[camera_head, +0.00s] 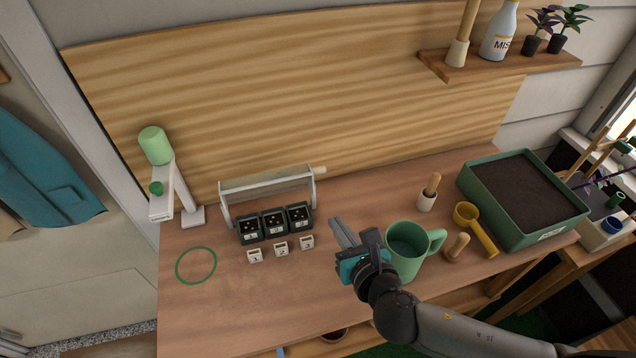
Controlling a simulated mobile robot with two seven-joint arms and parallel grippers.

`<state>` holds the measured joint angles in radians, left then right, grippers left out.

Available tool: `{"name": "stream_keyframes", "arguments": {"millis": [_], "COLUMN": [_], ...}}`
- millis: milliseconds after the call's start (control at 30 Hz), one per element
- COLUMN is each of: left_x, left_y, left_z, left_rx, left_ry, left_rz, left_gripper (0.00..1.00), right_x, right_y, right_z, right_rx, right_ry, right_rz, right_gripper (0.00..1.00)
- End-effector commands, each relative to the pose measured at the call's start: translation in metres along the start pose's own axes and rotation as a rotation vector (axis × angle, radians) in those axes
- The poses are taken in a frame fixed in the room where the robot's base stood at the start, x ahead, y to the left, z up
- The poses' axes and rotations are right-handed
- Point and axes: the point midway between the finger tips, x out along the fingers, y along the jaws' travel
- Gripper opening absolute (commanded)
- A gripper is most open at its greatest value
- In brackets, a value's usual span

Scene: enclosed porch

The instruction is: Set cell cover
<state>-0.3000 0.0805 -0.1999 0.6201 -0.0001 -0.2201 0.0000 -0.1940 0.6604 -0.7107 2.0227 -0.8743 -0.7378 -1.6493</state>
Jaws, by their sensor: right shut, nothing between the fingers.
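Three dark seed cells stand side by side towards the back of the wooden table: a left cell (250,230), a middle cell (275,222) and a right cell (299,216). Each shows dark fill with small light specks. Small white number tags stand in front of them: tag 1 (255,256), tag 2 (281,249) and tag 3 (307,242). A clear cover-like panel on a light frame (268,186) stands just behind the cells. My right gripper (340,232) is shut and empty, right of the cells and left of the green mug. My left gripper is not in view.
A green mug (408,247) stands close beside my right gripper. A soil tray (520,195), yellow scoop (475,230) and wooden-handled tools (429,193) are at the right. A green ring (196,265) marks clear tabletop at the left, below a white stand (162,190).

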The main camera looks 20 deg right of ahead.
Motion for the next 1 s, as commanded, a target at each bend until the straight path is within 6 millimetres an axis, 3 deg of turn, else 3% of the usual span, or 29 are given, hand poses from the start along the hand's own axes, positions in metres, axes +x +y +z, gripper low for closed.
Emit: {"name": "stream_keyframes", "arguments": {"millis": [133, 267, 833, 1000], "left_x": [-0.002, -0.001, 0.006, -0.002], "left_y": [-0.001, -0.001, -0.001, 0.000], "left_z": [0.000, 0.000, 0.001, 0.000], "left_rx": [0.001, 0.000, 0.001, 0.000], "left_ry": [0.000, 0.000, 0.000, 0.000], "left_rz": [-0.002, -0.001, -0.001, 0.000], "left_gripper": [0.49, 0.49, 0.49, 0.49], "right_x": [-0.007, 0.000, 0.092, 0.109], "right_y": [-0.009, -0.010, -0.015, -0.015], "right_z": [0.003, 0.004, 0.003, 0.022], "right_rx": [-0.060, -0.070, -0.067, -0.067], "right_ry": [0.001, 0.000, 0.000, 0.000], "right_rz": [-0.057, -0.064, -0.061, -0.060], "right_gripper": [0.00, 0.00, 0.00, 0.00]}}
